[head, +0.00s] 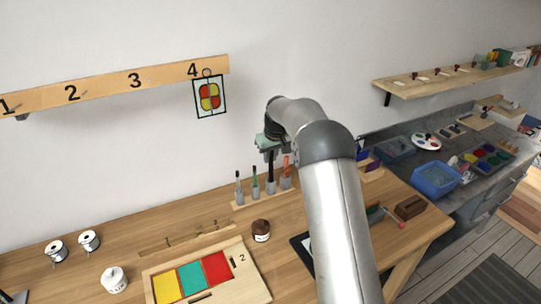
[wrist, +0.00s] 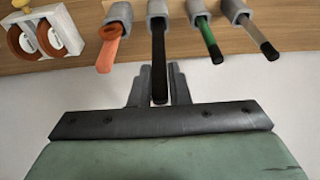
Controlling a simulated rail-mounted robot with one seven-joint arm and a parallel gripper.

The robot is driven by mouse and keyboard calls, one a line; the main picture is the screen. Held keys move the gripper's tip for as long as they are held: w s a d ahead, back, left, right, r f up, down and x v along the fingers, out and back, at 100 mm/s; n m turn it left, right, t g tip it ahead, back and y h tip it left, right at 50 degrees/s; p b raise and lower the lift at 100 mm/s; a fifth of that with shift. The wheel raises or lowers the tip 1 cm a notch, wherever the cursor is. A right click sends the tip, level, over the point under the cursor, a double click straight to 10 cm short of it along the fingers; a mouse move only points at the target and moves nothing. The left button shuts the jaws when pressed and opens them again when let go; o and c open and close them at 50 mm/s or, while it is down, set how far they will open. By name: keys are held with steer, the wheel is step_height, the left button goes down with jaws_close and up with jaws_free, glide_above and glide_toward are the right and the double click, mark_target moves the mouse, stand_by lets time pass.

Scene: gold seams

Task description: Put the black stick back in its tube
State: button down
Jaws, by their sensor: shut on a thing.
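The black stick (head: 271,164) stands upright above the rack on the table. It also shows in the wrist view (wrist: 159,60), between the fingers of my gripper (wrist: 160,78). In the head view my gripper (head: 270,152) is above the rack, partly hidden by my arm, and is shut on the stick's upper part. The stick's lower end meets the mouth of a grey tube (wrist: 157,7), in line with it. The tube also shows in the head view (head: 271,187). How deep the stick sits inside cannot be told.
A white holder with brown rings (wrist: 45,35) stands beyond the orange one. A brown jar (head: 261,230) stands in front of the rack.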

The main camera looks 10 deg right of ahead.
steer(key=shift+f+b, duration=1.4)
steer(key=shift+f, duration=0.95)
stand_by(0.3)
steer(key=c, duration=0.8)
jaws_free()
steer(key=shift+r, duration=0.1)
steer(key=shift+r+p, duration=2.25)
steer(key=shift+r, duration=1.2)
